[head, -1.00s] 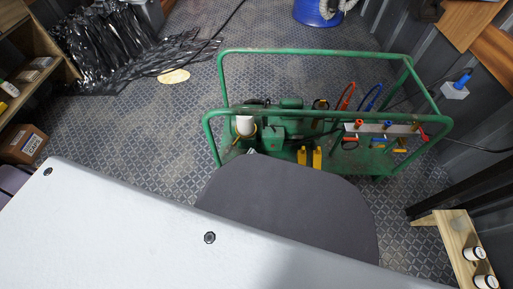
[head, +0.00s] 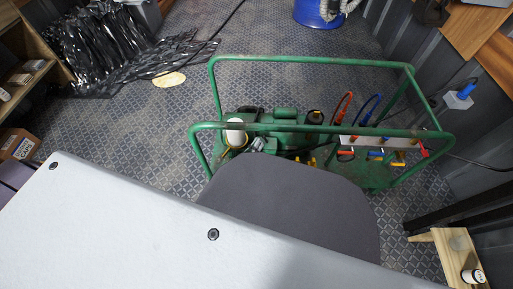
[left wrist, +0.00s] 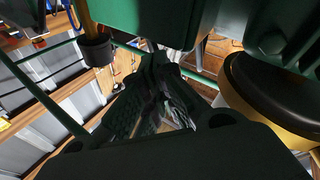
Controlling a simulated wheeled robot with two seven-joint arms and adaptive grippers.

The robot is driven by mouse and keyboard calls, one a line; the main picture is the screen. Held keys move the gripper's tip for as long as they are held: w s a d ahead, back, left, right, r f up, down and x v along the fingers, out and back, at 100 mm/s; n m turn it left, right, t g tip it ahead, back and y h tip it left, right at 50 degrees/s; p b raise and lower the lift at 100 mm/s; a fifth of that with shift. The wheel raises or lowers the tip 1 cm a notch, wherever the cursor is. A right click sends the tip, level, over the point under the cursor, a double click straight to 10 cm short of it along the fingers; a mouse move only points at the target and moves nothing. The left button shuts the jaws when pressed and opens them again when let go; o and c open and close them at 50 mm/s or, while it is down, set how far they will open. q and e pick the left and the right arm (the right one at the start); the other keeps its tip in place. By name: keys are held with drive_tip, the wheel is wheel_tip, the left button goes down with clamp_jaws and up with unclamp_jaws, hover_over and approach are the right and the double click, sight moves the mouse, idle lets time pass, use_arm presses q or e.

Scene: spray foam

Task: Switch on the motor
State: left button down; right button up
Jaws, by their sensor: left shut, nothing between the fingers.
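The motor (head: 285,120) is a green machine inside a green tube frame (head: 300,58) on the floor, past my own body in the head view. A white cylinder (head: 235,132) stands at its left end. My left gripper (head: 258,145) is small and partly hidden there, just right of the cylinder. In the left wrist view its dark fingers (left wrist: 155,62) are shut and empty, just below a green box (left wrist: 172,22) of the machine. A round black-and-yellow part (left wrist: 270,95) is close on the right. I cannot make out a switch or tell contact. My right gripper is not in view.
A panel with coloured valves (head: 400,143) and red and blue hoses (head: 342,107) is on the frame's right. A wooden bench (head: 448,258) is at the right.

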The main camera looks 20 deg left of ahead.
use_arm(q)
drive_tip(key=shift+w+d+r, duration=0.15)
drive_tip(key=shift+w, duration=0.45)
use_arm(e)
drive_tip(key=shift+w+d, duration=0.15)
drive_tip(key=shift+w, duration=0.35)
use_arm(q)
drive_tip(key=shift+r+p, duration=0.1)
drive_tip(key=shift+p, duration=0.2)
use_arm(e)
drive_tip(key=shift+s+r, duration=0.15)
use_arm(q)
drive_tip(key=shift+m, duration=0.5)
drive_tip(key=shift+p, duration=0.3)
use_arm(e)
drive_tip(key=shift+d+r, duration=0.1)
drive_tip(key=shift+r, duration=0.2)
use_arm(q)
drive_tip(key=shift+d+r+m+g+p, duration=0.15)
drive_tip(key=shift+m+g+p, duration=0.35)
drive_tip(key=shift+m+p, duration=0.15)
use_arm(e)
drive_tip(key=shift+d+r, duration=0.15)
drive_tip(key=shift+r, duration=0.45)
